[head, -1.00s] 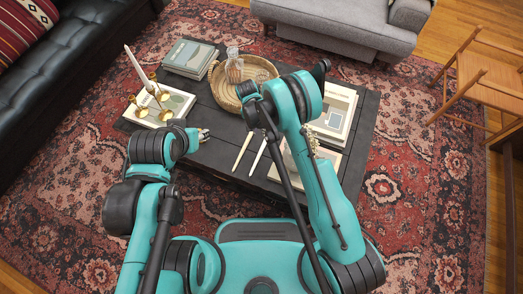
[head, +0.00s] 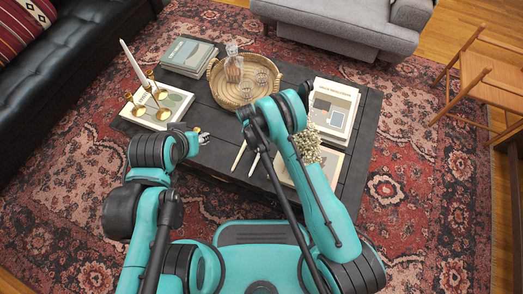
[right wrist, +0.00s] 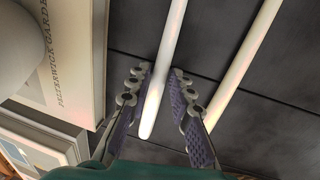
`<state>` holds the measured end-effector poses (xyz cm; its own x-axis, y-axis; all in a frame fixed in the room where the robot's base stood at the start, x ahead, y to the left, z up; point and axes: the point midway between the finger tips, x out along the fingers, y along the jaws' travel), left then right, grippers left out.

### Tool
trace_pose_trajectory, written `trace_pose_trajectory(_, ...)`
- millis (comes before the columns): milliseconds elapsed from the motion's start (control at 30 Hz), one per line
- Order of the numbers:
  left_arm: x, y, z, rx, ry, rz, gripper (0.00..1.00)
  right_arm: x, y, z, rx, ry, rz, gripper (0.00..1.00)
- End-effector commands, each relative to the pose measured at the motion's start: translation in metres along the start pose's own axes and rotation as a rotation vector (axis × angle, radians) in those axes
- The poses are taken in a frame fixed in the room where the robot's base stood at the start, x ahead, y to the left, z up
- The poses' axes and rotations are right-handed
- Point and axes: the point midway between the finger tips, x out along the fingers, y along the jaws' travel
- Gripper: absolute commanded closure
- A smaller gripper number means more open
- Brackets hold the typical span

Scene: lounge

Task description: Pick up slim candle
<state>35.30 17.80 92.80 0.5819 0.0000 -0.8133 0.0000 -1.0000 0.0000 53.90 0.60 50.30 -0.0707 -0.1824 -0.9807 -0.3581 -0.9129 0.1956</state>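Two slim candles lie side by side on the dark coffee table (head: 222,160). In the right wrist view, the white candle (right wrist: 152,108) lies between my right gripper's (right wrist: 160,70) open fingers, its rounded end toward the camera. I cannot tell whether either finger touches it. The cream candle (right wrist: 236,72) lies to the right, outside the fingers.
A brass holder (head: 160,95) with an upright candle (head: 132,64) stands at left on a book. Behind are books (head: 189,55) and a round wicker tray (head: 222,92) with a glass decanter (head: 233,70). Books (head: 333,106) and a plant (head: 308,145) crowd the right side.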

Motion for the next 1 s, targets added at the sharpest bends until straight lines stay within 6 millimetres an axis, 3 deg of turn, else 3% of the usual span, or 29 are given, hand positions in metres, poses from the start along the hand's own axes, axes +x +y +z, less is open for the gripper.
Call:
trace_pose_trajectory(100,-0.001,0.000,-0.001,0.000,0.000,0.000,0.60,-0.001,0.000,0.000,0.000,-0.001,0.000,0.81)
trace_pose_trajectory(167,-0.001,0.000,-0.001,0.000,0.000,0.000,0.60,-0.001,0.000,0.000,0.000,-0.001,0.000,0.97)
trace_pose_trajectory(200,-0.001,0.000,-0.001,0.000,0.000,0.000,0.60,-0.001,0.000,0.000,0.000,-0.001,0.000,1.00)
trace_pose_trajectory(633,-0.003,0.000,-0.003,0.000,0.000,0.000,0.60,-0.007,0.001,0.000,0.000,0.000,0.000,1.00)
trace_pose_trajectory(900,-0.020,0.000,-0.015,0.000,0.000,0.000,0.60,-0.045,0.009,0.000,0.000,0.000,0.000,1.00)
trace_pose_trajectory(1000,-0.026,0.000,-0.019,0.000,0.000,0.000,0.60,-0.055,0.018,0.019,-0.002,0.000,0.000,1.00)
